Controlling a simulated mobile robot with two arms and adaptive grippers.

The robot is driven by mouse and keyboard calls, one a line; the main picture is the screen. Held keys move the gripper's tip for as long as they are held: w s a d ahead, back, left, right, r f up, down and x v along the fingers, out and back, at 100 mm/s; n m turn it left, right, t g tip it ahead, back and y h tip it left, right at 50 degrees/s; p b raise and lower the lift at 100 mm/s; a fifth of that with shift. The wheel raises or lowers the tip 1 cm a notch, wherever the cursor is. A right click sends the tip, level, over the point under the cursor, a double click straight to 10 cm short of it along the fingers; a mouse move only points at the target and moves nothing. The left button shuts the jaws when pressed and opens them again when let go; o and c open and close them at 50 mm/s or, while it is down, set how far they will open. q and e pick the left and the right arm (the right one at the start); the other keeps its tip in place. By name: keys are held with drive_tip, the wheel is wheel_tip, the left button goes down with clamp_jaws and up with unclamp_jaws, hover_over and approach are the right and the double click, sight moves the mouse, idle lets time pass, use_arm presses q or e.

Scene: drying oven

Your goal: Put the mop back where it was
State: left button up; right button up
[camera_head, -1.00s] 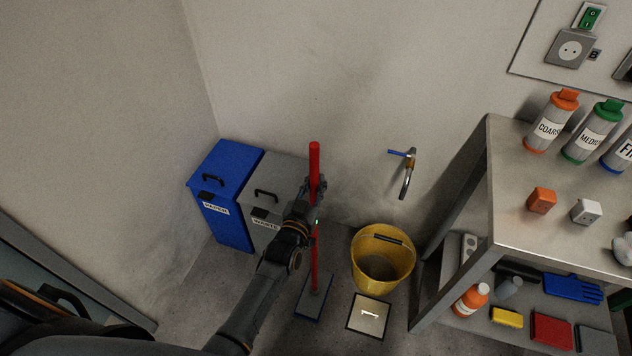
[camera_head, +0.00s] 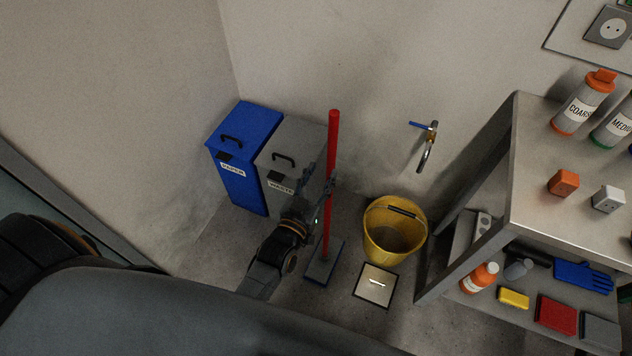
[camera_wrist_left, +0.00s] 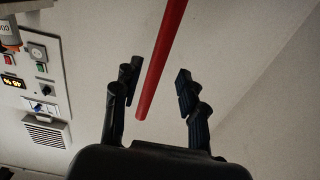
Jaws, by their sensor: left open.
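The mop has a red handle (camera_head: 332,150) and a flat grey-blue head (camera_head: 325,263). It stands upright on the floor between the grey waste bin and the yellow bucket. My left gripper (camera_head: 324,190) is at the handle's left side, around mid-height, with its fingers spread. In the left wrist view the red handle (camera_wrist_left: 162,58) runs between the open fingers of the left gripper (camera_wrist_left: 158,95), with space on both sides. My right gripper is not in view.
A blue paper bin (camera_head: 240,150) and a grey waste bin (camera_head: 295,150) stand against the wall on the left. A yellow bucket (camera_head: 378,245) sits under a wall tap (camera_head: 427,147). A floor plate (camera_head: 375,286) lies in front. A metal shelf table (camera_head: 535,215) stands right.

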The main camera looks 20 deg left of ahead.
use_arm(q)
drive_tip(key=s+f+g, duration=0.3)
drive_tip(key=s+f, duration=0.2)
drive_tip(key=f, duration=0.4)
drive_tip(key=s+f+m+g+h, duration=0.1)
drive_tip(key=s+f+g, duration=0.3)
drive_tip(key=f, duration=0.5)
drive_tip(key=s+f+g, duration=0.1)
drive_tip(key=s+f, duration=0.5)
drive_tip(key=f, duration=0.4)
drive_tip(key=s+a+f+g, duration=0.2)
drive_tip(key=s+f, duration=0.3)
drive_tip(key=s, duration=0.4)
drive_tip(key=s+a+f+g+y, duration=0.1)
drive_tip(key=s+f+g, duration=0.3)
drive_tip(key=s, duration=0.5)
drive_tip(key=s+a+f+m+g, duration=0.1)
drive_tip(key=s+a+f+g, duration=0.2)
drive_tip(key=s, duration=0.6)
wheel_tip(320, 180, down, 3)
drive_tip(key=shift+r+y, duration=0.15)
drive_tip(key=shift+y, duration=0.15)
